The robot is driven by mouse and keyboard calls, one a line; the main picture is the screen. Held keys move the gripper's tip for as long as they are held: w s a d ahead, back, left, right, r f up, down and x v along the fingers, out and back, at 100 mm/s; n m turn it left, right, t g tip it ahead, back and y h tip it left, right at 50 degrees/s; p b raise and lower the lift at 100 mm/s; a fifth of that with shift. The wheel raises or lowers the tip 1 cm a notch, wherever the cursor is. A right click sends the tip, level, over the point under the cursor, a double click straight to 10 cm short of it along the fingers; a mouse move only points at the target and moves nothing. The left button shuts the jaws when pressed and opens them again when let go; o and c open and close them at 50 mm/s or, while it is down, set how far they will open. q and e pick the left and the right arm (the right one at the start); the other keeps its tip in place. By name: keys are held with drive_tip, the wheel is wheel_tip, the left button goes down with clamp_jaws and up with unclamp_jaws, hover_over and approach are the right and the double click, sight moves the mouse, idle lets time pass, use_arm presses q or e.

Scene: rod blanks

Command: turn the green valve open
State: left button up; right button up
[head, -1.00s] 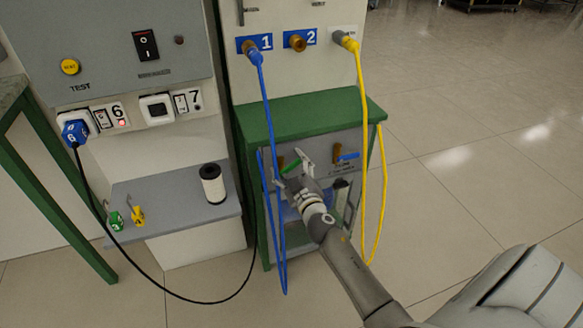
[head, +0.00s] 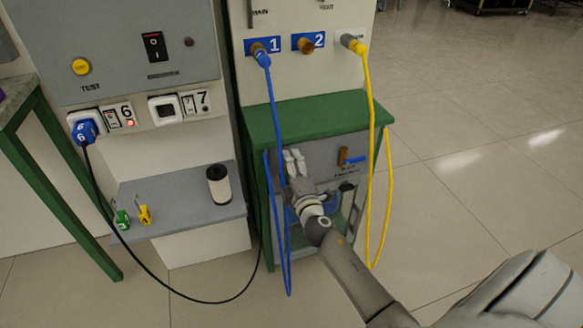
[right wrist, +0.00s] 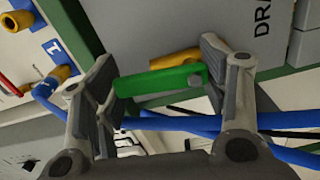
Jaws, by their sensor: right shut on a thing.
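The green valve handle (right wrist: 168,85) shows in the right wrist view as a flat green bar on a yellow-orange stem. My right gripper (right wrist: 160,76) has one finger at each end of the bar and is shut on it. In the head view my right gripper (head: 294,163) is at the left part of the grey panel under the green bench top, its fingers pointing up. The gripper hides the green handle there. My left gripper is not in view.
A blue-handled valve (head: 351,159) sits right of the gripper. A blue cable (head: 275,125) hangs close to the gripper's left, and a yellow cable (head: 371,130) hangs to the right. A small shelf (head: 180,215) holds a white cylinder (head: 219,184).

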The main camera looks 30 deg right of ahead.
drive_tip(key=shift+a+n, duration=0.15)
drive_tip(key=shift+n, duration=0.45)
drive_tip(key=o, duration=1)
drive_tip(key=shift+o, duration=0.2)
drive_tip(key=shift+s, duration=0.15)
drive_tip(key=v, duration=1.1)
drive_tip(key=shift+s, duration=0.35)
drive_tip(key=shift+f, duration=0.15)
